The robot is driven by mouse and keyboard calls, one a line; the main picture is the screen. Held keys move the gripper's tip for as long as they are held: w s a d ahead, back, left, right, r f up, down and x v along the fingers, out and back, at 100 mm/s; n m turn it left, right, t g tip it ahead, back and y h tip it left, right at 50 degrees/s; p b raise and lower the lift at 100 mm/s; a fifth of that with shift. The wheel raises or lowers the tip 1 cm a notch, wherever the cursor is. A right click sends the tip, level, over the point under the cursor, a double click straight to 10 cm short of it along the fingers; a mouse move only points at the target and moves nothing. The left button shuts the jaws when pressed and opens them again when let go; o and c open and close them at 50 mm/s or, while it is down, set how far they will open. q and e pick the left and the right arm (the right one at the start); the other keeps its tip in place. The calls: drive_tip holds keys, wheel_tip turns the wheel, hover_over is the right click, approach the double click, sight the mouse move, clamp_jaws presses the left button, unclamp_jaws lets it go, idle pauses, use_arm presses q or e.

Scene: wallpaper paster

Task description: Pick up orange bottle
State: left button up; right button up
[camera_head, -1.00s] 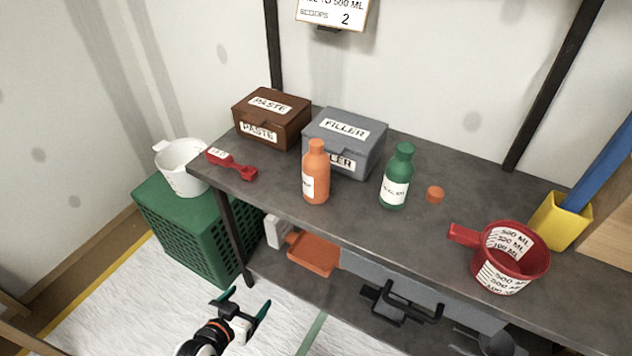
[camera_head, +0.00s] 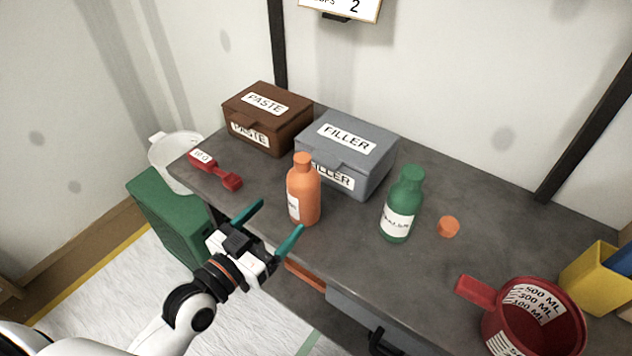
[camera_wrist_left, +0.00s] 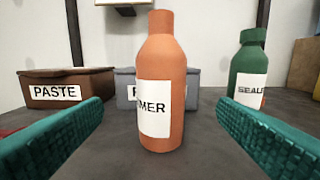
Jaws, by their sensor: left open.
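The orange bottle (camera_head: 304,190) stands upright near the table's front edge, in front of the grey filler box. In the left wrist view the bottle (camera_wrist_left: 161,85) is centred between the two teal fingers, a little beyond their tips, with a white label ending in "MER". My left gripper (camera_head: 268,226) is open and empty, just in front and left of the bottle in the head view, its fingers pointing towards it. My right gripper is not in view.
A green bottle (camera_head: 402,205) stands to the right, with an orange cap (camera_head: 448,226) beside it. Behind are a brown paste box (camera_head: 267,119) and a grey filler box (camera_head: 346,154). A red scoop (camera_head: 215,170) lies at left; a red measuring cup (camera_head: 534,322) stands at right.

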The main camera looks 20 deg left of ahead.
sight(294, 201)
use_arm(q)
drive_tip(key=x, duration=0.5)
drive_tip(key=shift+r+p, duration=0.1)
drive_tip(key=shift+p, duration=0.2)
drive_tip(key=shift+w+d, duration=0.25)
drive_tip(key=shift+w, duration=0.3)
drive_tip(key=x, duration=0.5)
drive_tip(key=shift+f, duration=0.35)
drive_tip(key=shift+s, duration=0.1)
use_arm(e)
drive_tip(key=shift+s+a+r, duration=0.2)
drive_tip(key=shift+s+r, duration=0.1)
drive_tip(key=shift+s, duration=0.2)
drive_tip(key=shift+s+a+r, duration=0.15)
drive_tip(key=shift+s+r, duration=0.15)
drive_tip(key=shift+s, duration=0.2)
use_arm(q)
drive_tip(key=shift+c, duration=0.5)
drive_tip(key=shift+r, duration=0.1)
drive_tip(key=c, duration=1.2)
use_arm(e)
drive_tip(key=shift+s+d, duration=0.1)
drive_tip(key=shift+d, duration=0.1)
